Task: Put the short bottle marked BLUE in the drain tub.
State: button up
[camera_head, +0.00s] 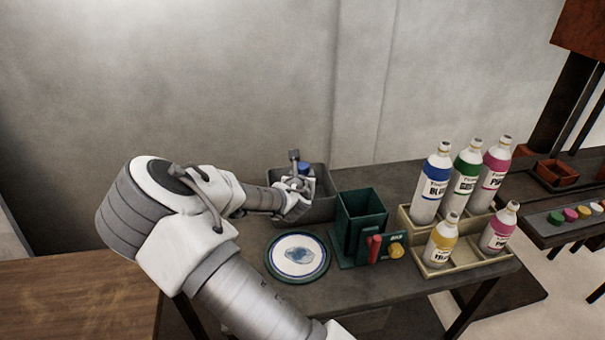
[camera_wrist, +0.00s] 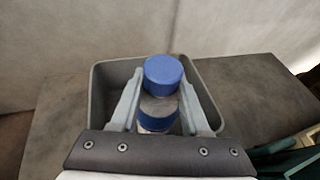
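A bottle with blue parts (camera_wrist: 163,75), taken to be the short BLUE one, stands between the fingers of my gripper (camera_wrist: 161,100) in the wrist view. The fingers press close to its sides. Its label and lower body are hidden. Behind and around it is the grey drain tub (camera_wrist: 104,76). In the head view my gripper (camera_head: 298,182) is over the tub (camera_head: 322,207), with a bit of blue (camera_head: 305,168) showing at the fingers. I cannot tell whether the bottle touches the tub floor.
A green bin (camera_head: 361,212) stands right of the tub. A plate with a blue patch (camera_head: 297,256) lies in front. A tan rack (camera_head: 462,262) holds tall blue, green and pink bottles and short yellow and pink ones. A side table (camera_head: 560,230) with colored discs is at right.

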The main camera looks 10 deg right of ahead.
jog(key=o, duration=0.4)
